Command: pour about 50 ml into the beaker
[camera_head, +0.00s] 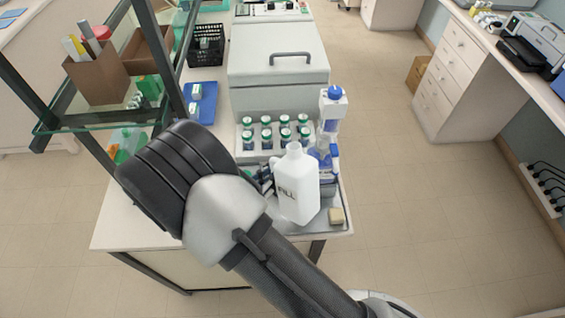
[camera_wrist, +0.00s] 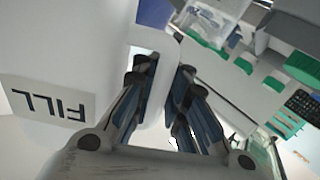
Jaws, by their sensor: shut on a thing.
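A white bottle (camera_head: 297,188) with a "FILL" label and a narrow open neck stands nearly upright at the front of the bench in the head view. In the wrist view the same white bottle (camera_wrist: 60,50) fills the left side, its label upside down. My gripper (camera_wrist: 164,75) is shut on the bottle's white handle, with a finger on each side. In the head view my gripper (camera_head: 264,178) is at the bottle's left side, partly hidden by my arm. I cannot make out a beaker in either view.
A grey tray (camera_head: 318,222) with a small tan block (camera_head: 336,216) lies beneath the bottle. A blue-capped dispenser (camera_head: 333,110) stands close behind. Several green-capped jars (camera_head: 265,133) sit before a large grey box (camera_head: 278,75). A glass shelf (camera_head: 100,122) rises at left.

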